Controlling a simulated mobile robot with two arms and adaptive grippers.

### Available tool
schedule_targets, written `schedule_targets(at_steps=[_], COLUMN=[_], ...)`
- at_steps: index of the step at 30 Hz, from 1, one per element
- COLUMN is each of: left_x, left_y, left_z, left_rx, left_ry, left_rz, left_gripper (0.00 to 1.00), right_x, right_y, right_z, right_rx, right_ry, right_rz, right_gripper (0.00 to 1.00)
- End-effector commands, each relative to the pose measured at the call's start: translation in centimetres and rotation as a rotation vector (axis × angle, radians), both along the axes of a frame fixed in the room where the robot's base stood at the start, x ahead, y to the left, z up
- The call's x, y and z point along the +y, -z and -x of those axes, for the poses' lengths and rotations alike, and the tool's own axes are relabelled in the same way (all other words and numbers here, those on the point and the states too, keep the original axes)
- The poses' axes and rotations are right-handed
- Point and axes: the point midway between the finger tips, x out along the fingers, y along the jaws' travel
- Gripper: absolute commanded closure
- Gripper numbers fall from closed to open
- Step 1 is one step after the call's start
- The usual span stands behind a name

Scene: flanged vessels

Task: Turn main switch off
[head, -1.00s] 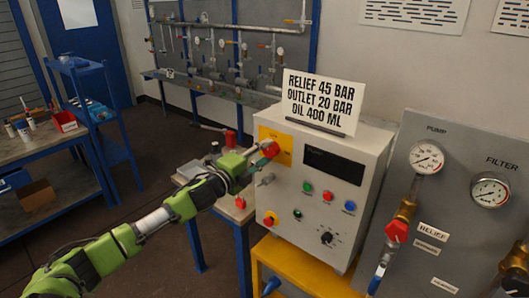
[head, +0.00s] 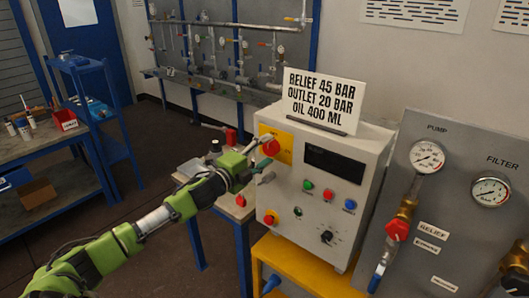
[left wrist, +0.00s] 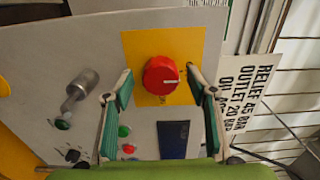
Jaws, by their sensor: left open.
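The main switch is a round red knob (head: 271,146) on a yellow plate (head: 284,155) at the upper left of the grey control box (head: 319,190). My left gripper (head: 262,168) is at the box's front, just beside and below the knob. In the left wrist view the red knob (left wrist: 160,75) stands beyond the open left gripper (left wrist: 158,84), between its two fingers in the picture. I cannot tell whether either finger touches it. The knob's far side is hidden. My right gripper is not in view.
A grey metal handle (left wrist: 84,84) sticks out of the box near one finger. A sign (head: 318,102) stands on top. A gauge panel (head: 455,190) is at the right.

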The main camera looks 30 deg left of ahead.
Motion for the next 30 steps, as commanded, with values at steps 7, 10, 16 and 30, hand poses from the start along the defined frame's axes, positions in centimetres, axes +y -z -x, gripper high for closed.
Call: schedule_targets(at_steps=[7,10,16,30], left_x=[0.0,0.1,0.3,0.8], left_y=[0.1,0.1,0.2,0.2], left_z=[0.9,1.9,4.6,10.4], left_rx=[0.002,0.002,0.004,0.002], left_ry=[0.001,0.001,0.001,0.0], left_rz=[0.0,-0.001,-0.001,0.001], left_gripper=[0.48,0.48,0.48,0.48], right_x=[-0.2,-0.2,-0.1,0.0], right_y=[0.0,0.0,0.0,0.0], right_z=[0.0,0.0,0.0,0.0], right_rx=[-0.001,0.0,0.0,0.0], right_ry=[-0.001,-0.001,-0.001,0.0], right_rz=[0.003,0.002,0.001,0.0], right_gripper=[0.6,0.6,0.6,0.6])
